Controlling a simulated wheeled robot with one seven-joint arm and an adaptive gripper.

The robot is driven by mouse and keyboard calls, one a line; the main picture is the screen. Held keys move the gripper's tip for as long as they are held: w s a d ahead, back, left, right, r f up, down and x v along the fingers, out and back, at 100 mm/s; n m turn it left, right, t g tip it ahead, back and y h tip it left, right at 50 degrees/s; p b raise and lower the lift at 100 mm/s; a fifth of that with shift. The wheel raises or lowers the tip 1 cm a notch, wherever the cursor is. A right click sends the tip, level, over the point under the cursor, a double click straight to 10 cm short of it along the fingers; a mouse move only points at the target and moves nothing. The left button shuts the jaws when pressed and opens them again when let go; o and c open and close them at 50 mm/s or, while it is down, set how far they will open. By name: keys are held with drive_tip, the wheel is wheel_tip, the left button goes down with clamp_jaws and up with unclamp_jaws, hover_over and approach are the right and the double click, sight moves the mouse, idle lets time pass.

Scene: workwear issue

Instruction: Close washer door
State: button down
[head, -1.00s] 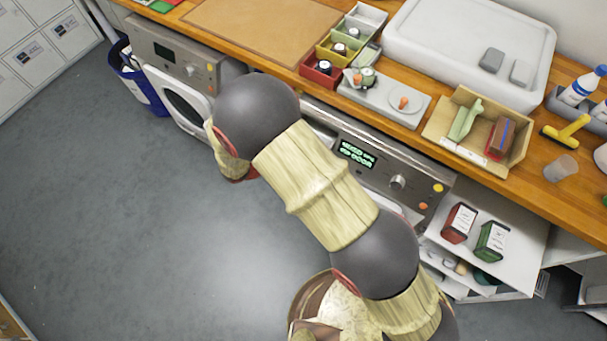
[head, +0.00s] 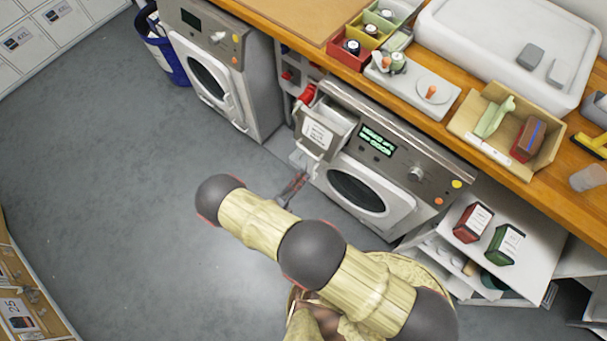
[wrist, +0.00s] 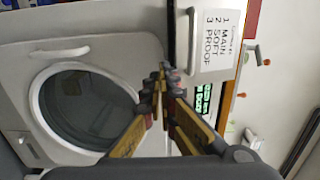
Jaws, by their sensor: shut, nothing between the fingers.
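The right washer (head: 330,165) has a round dark door window (head: 357,194) in a white door. The door looks against or nearly against the front; whether it is latched I cannot tell. The door also shows in the wrist view (wrist: 85,105), on the left, with a white handle (wrist: 60,51). My gripper (head: 297,183) is shut and empty, low in front of the washer's left edge, below its drawer. In the wrist view its fingertips (wrist: 163,82) are together between the door and the drawer label. The left washer (head: 213,75) has its door seemingly shut.
The labelled detergent drawer (head: 322,128) of the right washer sticks out above my gripper. Right of the washer, an open white shelf (head: 500,262) holds red and green packs. A blue bin (head: 165,58) stands at the far left. The grey floor (head: 110,180) on the left is clear.

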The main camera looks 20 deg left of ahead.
drive_tip(key=b+x, duration=0.1)
drive_tip(key=x, duration=1)
drive_tip(key=shift+w+d+b, duration=0.1)
drive_tip(key=shift+w+b, duration=0.1)
drive_tip(key=shift+b, duration=0.2)
drive_tip(key=w, duration=0.1)
drive_tip(key=w+h+b, duration=0.1)
drive_tip(key=w+m, duration=0.1)
drive_tip(key=shift+w+d+f+g+h+b, duration=0.1)
drive_tip(key=shift+w+d+g+h+b, duration=0.05)
drive_tip(key=shift+d+g+h+b, duration=0.2)
drive_tip(key=shift+r, duration=0.2)
